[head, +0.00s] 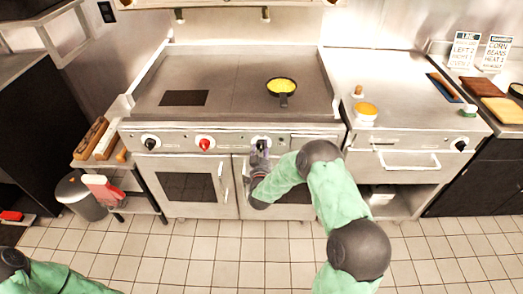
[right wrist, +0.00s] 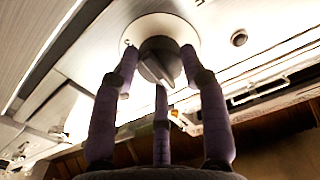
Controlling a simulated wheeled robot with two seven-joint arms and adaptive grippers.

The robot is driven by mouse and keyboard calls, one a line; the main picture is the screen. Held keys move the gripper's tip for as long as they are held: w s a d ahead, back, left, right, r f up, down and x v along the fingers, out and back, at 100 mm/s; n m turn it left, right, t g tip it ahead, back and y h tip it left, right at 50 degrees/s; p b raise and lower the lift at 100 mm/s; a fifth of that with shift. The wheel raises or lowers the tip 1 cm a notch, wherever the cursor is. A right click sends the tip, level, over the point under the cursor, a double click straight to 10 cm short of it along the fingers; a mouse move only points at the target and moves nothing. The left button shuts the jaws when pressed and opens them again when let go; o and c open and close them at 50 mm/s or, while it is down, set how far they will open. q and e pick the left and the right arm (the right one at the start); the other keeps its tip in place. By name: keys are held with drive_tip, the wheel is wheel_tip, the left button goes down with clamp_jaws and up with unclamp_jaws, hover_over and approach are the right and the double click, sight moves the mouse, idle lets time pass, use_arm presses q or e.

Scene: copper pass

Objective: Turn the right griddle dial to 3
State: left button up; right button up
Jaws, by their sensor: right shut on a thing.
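The right griddle dial (right wrist: 160,62) is a dark round knob on a pale disc in the right wrist view. A light pointer mark shows on its lower edge; I cannot read a number. My right gripper (right wrist: 160,70) is shut on the dial, with purple-grey fingers on both sides and one below. In the head view the right gripper (head: 261,150) is at the front panel, and the dial is mostly hidden behind it. The griddle (head: 230,100) has a flat steel top. My left arm shows at the lower left; its gripper is out of the picture.
A red dial (head: 204,144) and a black dial (head: 150,142) are further left on the panel. A pan with yellow contents (head: 282,87) sits on the griddle. Oven door handles (head: 222,183) stick out below. The tiled floor in front is clear.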

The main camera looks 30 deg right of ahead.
drive_tip(key=m+b, duration=0.1)
drive_tip(key=m, duration=0.1)
drive_tip(key=m+b, duration=0.1)
drive_tip(key=m, duration=0.1)
drive_tip(key=m+b, duration=0.1)
drive_tip(key=m, duration=0.1)
drive_tip(key=shift+w+d+r, duration=0.15)
drive_tip(key=shift+d+r, duration=0.05)
drive_tip(key=shift+r, duration=0.1)
drive_tip(key=shift+m+b, duration=0.5)
drive_tip(key=shift+m, duration=0.4)
drive_tip(key=m, duration=0.2)
drive_tip(key=shift+d+r+m, duration=0.1)
drive_tip(key=shift+r+m, duration=0.05)
drive_tip(key=shift+m, duration=0.25)
drive_tip(key=m, duration=1)
drive_tip(key=shift+d+f, duration=0.15)
drive_tip(key=shift+f, duration=0.05)
drive_tip(key=m, duration=0.5)
drive_tip(key=shift+f, duration=0.15)
drive_tip(key=shift+s+f+m, duration=0.1)
drive_tip(key=shift+f+m, duration=0.05)
drive_tip(key=shift+m, duration=0.75)
drive_tip(key=shift+s+f+m, duration=0.1)
drive_tip(key=shift+m, duration=0.8)
drive_tip(key=shift+a+f, duration=0.2)
